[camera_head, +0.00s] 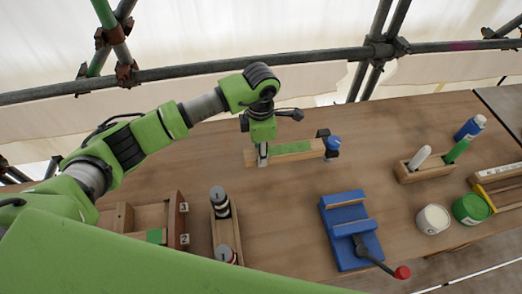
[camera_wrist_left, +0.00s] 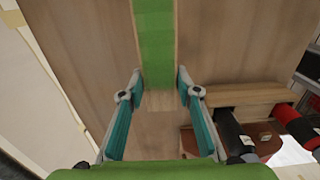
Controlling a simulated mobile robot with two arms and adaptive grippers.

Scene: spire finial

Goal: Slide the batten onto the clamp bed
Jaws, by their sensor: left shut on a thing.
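The batten (camera_head: 307,152), a pale wooden bar with a green top strip, lies on the bench near its far side; its green strip and bare wooden end also show in the left wrist view (camera_wrist_left: 156,48). My left gripper (camera_head: 263,158) points down at the batten's left end and is shut on it, one finger on each side. The blue clamp (camera_head: 341,202), with a lever ending in a red knob (camera_head: 402,272), stands nearer and to the right, with nothing on its bed. My right gripper is not in view.
A blue-topped post (camera_head: 333,143) stands at the batten's right end. A numbered wooden box (camera_head: 178,225) and a rack of dark cylinders (camera_head: 221,203) are at the near left. A marker holder (camera_head: 421,170) and tins (camera_head: 471,209) are right. Bench between batten and clamp is clear.

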